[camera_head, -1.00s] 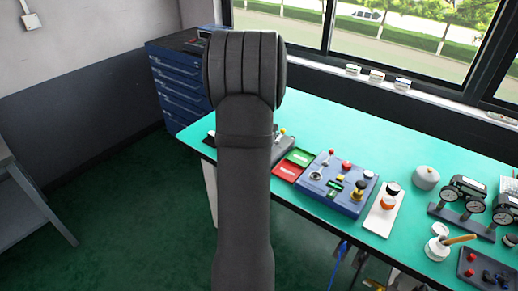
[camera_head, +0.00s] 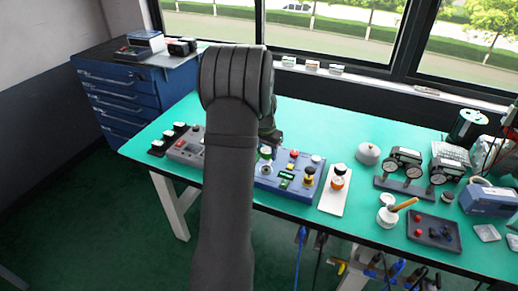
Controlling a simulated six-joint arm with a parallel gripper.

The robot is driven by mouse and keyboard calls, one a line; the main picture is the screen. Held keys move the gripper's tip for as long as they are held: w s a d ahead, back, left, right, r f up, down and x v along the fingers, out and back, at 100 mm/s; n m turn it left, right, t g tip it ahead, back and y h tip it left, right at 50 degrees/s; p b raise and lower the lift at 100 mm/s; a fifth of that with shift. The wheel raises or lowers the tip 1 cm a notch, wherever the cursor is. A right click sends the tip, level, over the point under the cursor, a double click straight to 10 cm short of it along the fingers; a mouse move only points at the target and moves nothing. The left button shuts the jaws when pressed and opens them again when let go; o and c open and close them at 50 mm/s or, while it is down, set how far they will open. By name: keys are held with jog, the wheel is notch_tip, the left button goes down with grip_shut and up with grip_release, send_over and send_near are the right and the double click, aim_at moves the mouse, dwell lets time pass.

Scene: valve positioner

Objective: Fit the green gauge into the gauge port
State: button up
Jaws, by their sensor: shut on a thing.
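My gripper (camera_head: 269,136) is partly hidden behind my dark arm, low over the left back part of the blue valve positioner panel (camera_head: 300,193). It is shut on a small round piece with a white face and a green edge, apparently the green gauge (camera_head: 265,153). The gauge is at the panel's left side. I cannot tell whether it touches the panel or sits in the port. The gauge port itself is not clearly visible. The panel also has a red button (camera_head: 294,154), a yellow-and-black knob (camera_head: 309,177) and green labels.
A white strip (camera_head: 332,203) with round parts lies right of the panel. Farther right are a grey domed part (camera_head: 367,154), a gauge stand (camera_head: 404,184), a wooden-handled tool (camera_head: 401,206) and a dark tray (camera_head: 434,231). A grey box (camera_head: 185,152) stands left of my arm.

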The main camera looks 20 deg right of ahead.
jog(key=shift+f, duration=2.45)
jog(key=shift+f, duration=0.55)
jog(key=o, duration=0.7)
jog(key=shift+o, duration=0.2)
jog(key=shift+s+a+r, duration=0.15)
jog(key=shift+a+r, duration=0.05)
jog(key=shift+r, duration=1.6)
jog(key=shift+s+a+r, duration=0.1)
jog(key=shift+a+r, duration=0.1)
jog(key=shift+r, duration=1.6)
jog(key=shift+s+a+r, duration=0.15)
jog(key=shift+a+r, duration=0.05)
jog(key=shift+r, duration=1.6)
notch_tip(320, 180, up, 7)
send_over(266, 170)
jog(key=a, duration=0.1)
jog(key=shift+s, duration=0.45)
